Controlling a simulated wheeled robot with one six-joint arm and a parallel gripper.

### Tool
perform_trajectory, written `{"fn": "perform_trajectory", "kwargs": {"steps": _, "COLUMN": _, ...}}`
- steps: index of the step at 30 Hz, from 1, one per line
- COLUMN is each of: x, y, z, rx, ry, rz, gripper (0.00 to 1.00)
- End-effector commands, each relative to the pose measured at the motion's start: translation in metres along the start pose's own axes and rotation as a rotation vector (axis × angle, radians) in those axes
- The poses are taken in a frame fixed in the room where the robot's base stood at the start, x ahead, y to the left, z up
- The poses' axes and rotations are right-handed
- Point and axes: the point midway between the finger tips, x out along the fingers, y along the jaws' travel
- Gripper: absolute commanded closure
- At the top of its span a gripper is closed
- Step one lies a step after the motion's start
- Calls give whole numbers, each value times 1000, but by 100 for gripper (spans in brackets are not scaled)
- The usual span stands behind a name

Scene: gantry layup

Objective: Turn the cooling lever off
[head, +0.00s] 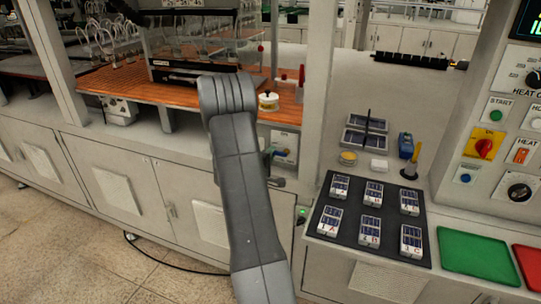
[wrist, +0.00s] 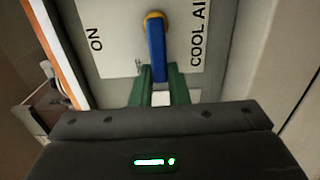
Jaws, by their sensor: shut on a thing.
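The cooling lever is a blue bar (wrist: 156,45) on an orange-yellow pivot in the wrist view. It is mounted on a pale panel (wrist: 115,62) lettered "ON" at left and "COOL AI", cut off, at right. The lever points down in that picture, away from neither label in particular. My gripper (wrist: 160,78) has its green fingers on both sides of the lever's free end, shut on it. In the head view the panel (head: 285,142) shows small on the bench front, just right of my arm. My arm hides much of the gripper there.
The orange bench top (head: 105,82) above carries a white pot (head: 268,101) near its edge. A pale post (head: 318,100) stands right of the panel. Further right are a black mat (head: 345,222) with several modules, a green tray (head: 480,255) and a control panel.

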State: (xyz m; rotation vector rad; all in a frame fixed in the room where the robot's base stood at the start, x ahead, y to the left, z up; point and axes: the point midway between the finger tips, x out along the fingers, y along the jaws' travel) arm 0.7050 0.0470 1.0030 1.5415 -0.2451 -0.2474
Motion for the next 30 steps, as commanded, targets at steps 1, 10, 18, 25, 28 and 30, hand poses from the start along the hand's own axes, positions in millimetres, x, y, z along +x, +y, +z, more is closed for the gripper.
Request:
{"fn": "perform_trajectory", "kwargs": {"steps": 1, "x": -1, "y": -2, "z": 0, "rx": -2, "ry": 1, "rz": -3, "gripper": 100}}
{"fn": "perform_trajectory", "kwargs": {"steps": 10, "x": 0, "y": -1, "z": 0, "rx": -1, "ry": 1, "rz": -2, "gripper": 64}}
{"fn": "perform_trajectory", "kwargs": {"steps": 18, "x": -13, "y": -2, "z": -1, "rx": 0, "ry": 3, "rz": -3, "gripper": 64}}
{"fn": "perform_trajectory", "kwargs": {"steps": 25, "x": -62, "y": -4, "z": -1, "rx": -1, "ry": 6, "rz": -3, "gripper": 64}}
{"fn": "perform_trajectory", "kwargs": {"steps": 28, "x": -85, "y": -3, "z": -2, "rx": -1, "ry": 6, "rz": -2, "gripper": 64}}
{"fn": "perform_trajectory", "kwargs": {"steps": 30, "x": -100, "y": -2, "z": -2, "rx": -1, "ry": 5, "rz": -1, "gripper": 64}}
